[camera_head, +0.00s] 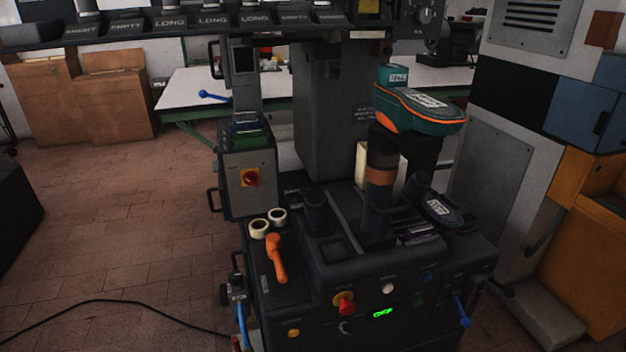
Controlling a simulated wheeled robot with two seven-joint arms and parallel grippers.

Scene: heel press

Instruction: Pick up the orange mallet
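The orange mallet (276,259) lies on the dark left top surface of the heel press (330,270). Its wider head end points away from me and its handle runs toward the front edge. It touches or lies very near two pale tape-like rolls behind it; I cannot tell which. Nothing covers the mallet. Neither of my grippers shows in this view.
Two pale rolls (259,228) stand behind the mallet. A control box with a red knob (251,178) rises behind them. A green and orange shoe-like piece (420,108) sits on the press post. A labelled rack (180,22) spans the top left. Brick floor (110,230) is open at left.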

